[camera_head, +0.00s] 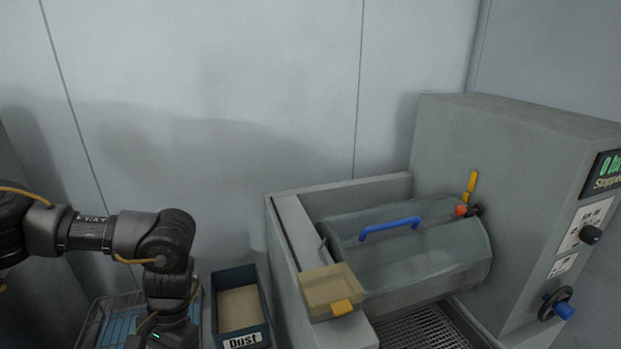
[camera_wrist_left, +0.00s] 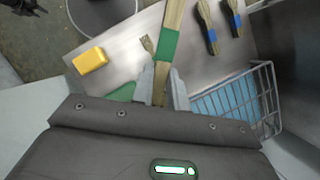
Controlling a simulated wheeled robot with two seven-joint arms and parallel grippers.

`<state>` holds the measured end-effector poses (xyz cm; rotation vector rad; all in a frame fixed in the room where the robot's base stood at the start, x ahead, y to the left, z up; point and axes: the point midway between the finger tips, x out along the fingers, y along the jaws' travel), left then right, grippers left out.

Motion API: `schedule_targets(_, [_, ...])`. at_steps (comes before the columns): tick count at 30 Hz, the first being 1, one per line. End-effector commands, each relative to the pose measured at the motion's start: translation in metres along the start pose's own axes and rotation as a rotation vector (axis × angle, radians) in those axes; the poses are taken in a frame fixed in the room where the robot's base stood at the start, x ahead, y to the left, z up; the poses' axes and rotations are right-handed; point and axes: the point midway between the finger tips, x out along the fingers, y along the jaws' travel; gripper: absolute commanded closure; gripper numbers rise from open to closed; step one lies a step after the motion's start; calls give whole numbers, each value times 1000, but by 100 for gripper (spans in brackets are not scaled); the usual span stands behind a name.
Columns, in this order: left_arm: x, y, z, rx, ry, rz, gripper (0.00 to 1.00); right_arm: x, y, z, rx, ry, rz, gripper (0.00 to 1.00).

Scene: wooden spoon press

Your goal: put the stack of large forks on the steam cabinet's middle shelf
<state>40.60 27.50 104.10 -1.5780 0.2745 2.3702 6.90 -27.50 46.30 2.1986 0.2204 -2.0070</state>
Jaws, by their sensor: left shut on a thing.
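In the left wrist view, a long wooden bundle (camera_wrist_left: 174,18) with a green band stands between the fingers of my left gripper (camera_wrist_left: 161,85), which is shut on it. I take it for the stack of large forks; its tines cannot be made out. Its lower end is hidden by the fingers and gripper body. In the head view my left arm comes in from the left and bends down, with the gripper below the picture's edge. The steam cabinet and its middle shelf cannot be identified in either view. My right gripper is not in view.
In the left wrist view a metal worktop (camera_wrist_left: 125,45) carries a yellow block (camera_wrist_left: 90,60) and two blue-banded wooden bundles (camera_wrist_left: 207,28). A blue-lined wire basket (camera_wrist_left: 268,90) is beside it. The head view shows a dust box (camera_head: 240,277) and a grey drum machine (camera_head: 510,150).

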Motion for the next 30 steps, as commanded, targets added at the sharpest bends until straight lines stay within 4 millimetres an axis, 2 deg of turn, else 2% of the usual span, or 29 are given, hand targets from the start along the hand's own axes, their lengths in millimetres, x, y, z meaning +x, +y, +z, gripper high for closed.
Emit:
schedule_targets(3, [-12,16,0,-217,4,95,100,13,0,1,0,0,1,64])
schedule_targets(7, [-36,33,-6,-372,9,154,100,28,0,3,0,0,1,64])
schedule_targets(15, [-69,41,-21,-319,4,129,100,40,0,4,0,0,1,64])
schedule_targets(30, [-73,40,-21,-315,2,129,100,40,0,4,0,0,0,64])
